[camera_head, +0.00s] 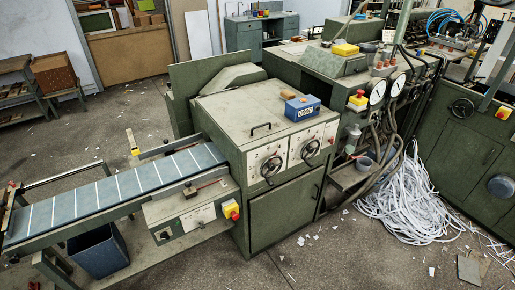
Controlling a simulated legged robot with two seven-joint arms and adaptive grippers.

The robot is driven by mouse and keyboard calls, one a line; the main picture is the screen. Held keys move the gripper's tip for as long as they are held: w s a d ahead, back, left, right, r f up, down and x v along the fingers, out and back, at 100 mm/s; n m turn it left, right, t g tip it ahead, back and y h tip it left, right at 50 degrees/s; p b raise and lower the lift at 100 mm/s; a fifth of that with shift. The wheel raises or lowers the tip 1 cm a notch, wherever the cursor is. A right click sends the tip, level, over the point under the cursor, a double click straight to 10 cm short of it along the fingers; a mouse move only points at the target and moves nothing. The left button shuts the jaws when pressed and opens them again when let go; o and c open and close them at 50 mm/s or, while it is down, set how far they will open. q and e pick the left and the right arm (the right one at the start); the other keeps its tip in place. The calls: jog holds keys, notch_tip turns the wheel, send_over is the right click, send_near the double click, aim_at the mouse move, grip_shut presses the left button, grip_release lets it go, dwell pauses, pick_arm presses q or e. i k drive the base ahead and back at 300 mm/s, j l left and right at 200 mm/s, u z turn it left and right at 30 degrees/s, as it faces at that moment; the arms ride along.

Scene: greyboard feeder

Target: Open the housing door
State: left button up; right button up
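A green machine housing stands in the middle of the view. Its front door (283,213) is a green panel below the dials and looks shut. A dark upright handle (316,193) is on the right side of this door. The housing's flat top cover (240,108) also looks shut and carries a black bar handle (261,127). I cannot tell which of the two panels is the housing door. Neither of my grippers is in view.
A striped conveyor (125,187) runs left from the housing, with a blue bin (98,250) below. A blue box (302,107) sits on the top cover. Two handwheels (271,168) stick out above the front door. Paper strips (412,205) lie heaped right; floor in front is mostly clear.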

aim_at(277, 212)
jog(key=i+l+u, duration=0.1)
jog(key=i+l, duration=0.3)
jog(key=i+l+u, duration=0.1)
jog(key=i+l, duration=0.25)
jog(key=l, duration=0.25)
